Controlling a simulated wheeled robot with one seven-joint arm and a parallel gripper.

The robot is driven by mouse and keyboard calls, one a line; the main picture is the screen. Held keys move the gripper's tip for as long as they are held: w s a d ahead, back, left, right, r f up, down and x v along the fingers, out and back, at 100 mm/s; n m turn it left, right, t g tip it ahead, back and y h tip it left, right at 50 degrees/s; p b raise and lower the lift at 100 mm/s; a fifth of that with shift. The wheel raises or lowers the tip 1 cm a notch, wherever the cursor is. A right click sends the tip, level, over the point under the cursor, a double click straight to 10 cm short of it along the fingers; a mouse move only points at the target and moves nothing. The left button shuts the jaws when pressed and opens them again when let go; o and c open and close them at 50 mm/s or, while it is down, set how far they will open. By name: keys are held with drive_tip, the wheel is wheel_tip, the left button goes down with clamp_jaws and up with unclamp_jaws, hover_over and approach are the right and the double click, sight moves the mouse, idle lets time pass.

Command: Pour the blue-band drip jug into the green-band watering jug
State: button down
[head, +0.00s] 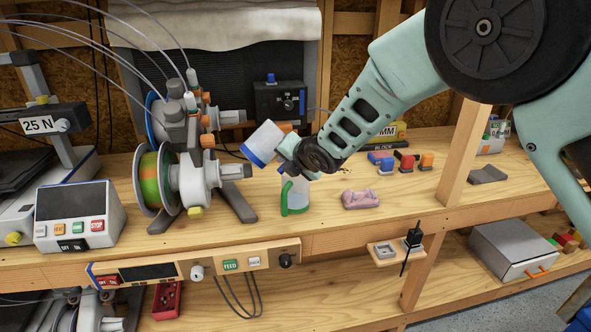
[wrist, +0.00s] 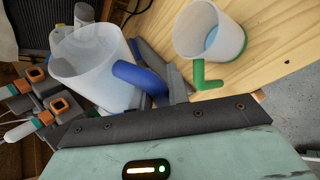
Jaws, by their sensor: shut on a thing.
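The blue-band jug (head: 265,140) is a whitish, translucent cup held in the air, tilted, its blue band at the lower left in the head view. My gripper (head: 287,150) is shut on its blue handle, which shows in the wrist view beside the jug (wrist: 88,62). In the wrist view the green-band jug (wrist: 204,28) is open-topped with some bluish liquid inside. I cannot tell how much the held jug contains.
A spool machine (head: 185,178) with green and orange filament stands left of the jugs. A pink block (head: 361,199) lies to the right, with several coloured small blocks behind it. A black box (head: 279,103) stands at the back. The bench's front edge is close to the green-band jug.

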drive_tip(key=shift+f+p, duration=0.1)
drive_tip(key=shift+p, duration=0.35)
drive_tip(key=shift+s+a+r+m+y+p, duration=0.15)
drive_tip(key=shift+m+y+p, duration=0.15)
drive_tip(key=shift+p, duration=0.7)
drive_tip(key=shift+w+a+r+m+y+p, duration=0.15)
drive_tip(key=shift+y+p, duration=0.25)
drive_tip(key=shift+p, duration=0.6)
drive_tip(key=shift+s+f+g, duration=0.15)
drive_tip(key=shift+f+g, duration=0.05)
drive_tip(key=shift+g, duration=0.1)
drive_tip(key=shift+a+f+m+y, duration=0.1)
drive_tip(key=shift+f+m+y, duration=0.3)
drive_tip(key=shift+m+y, duration=0.15)
drive_tip(key=shift+d+f+m+g+y, duration=0.35)
drive_tip(key=shift+f+m+y, duration=0.1)
drive_tip(key=shift+y, duration=0.1)
idle(1.7)
drive_tip(key=shift+a+f+m+y, duration=0.1)
drive_tip(key=shift+f+m+y, duration=0.45)
drive_tip(key=shift+m+y, duration=0.1)
idle(1.8)
